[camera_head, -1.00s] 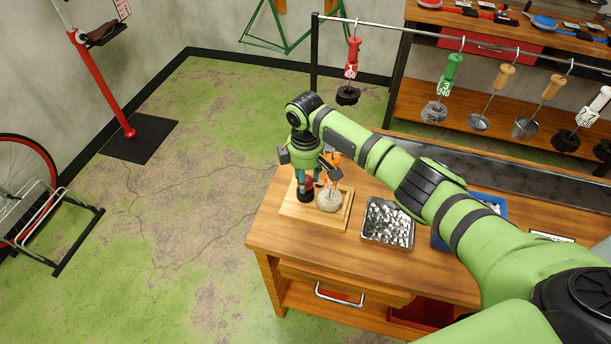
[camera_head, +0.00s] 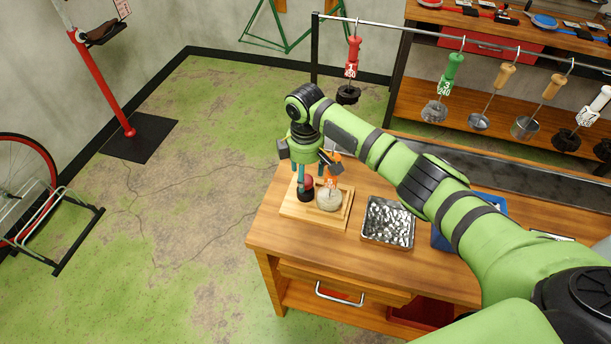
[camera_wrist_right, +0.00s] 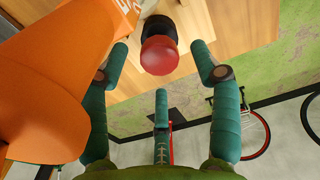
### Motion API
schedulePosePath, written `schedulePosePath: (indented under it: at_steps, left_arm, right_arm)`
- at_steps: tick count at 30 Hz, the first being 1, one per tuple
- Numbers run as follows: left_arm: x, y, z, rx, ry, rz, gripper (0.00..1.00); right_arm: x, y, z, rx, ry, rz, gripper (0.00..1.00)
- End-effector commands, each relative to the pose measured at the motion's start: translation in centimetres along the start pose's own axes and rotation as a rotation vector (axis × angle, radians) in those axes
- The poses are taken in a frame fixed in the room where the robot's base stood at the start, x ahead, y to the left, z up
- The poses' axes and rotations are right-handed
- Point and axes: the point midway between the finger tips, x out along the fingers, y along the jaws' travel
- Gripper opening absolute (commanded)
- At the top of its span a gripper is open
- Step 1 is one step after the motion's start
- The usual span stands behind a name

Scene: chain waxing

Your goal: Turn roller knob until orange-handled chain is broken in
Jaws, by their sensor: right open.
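My right gripper (camera_head: 304,180) points down over the wooden board at the bench's left end. Its teal fingers are open around a red knob (camera_head: 308,182) on a black base. In the right wrist view the red knob (camera_wrist_right: 160,55) sits between the spread fingertips, with visible gaps to the side fingers. An orange handle (camera_head: 332,168) stands just right of the knob, above a pale round pot (camera_head: 329,199); the handle (camera_wrist_right: 45,85) looms large at the left of the wrist view. The chain itself cannot be made out. My left gripper is not in view.
A metal tray of shiny pieces (camera_head: 388,222) and a blue bin (camera_head: 440,240) stand right of the wooden board (camera_head: 292,207) on the workbench (camera_head: 290,241). Tools with coloured handles hang from a rail (camera_head: 400,29) behind. Open floor lies to the left.

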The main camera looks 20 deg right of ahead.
Motion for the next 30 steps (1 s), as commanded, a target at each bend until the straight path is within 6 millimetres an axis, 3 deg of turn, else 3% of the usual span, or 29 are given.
schedulePosePath:
  at_steps: [9, 15, 30]
  left_arm:
    - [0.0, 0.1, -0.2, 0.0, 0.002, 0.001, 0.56]
    - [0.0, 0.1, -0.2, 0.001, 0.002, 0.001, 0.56]
    - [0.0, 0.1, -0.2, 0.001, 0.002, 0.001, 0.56]
  right_arm:
    - [-6.9, 0.1, 0.0, -0.002, 0.002, 0.003, 0.64]
    - [-9.5, 0.0, 0.0, -0.001, 0.001, 0.0, 0.64]
    - [-10.0, -0.1, 0.0, 0.002, -0.001, -0.001, 0.64]
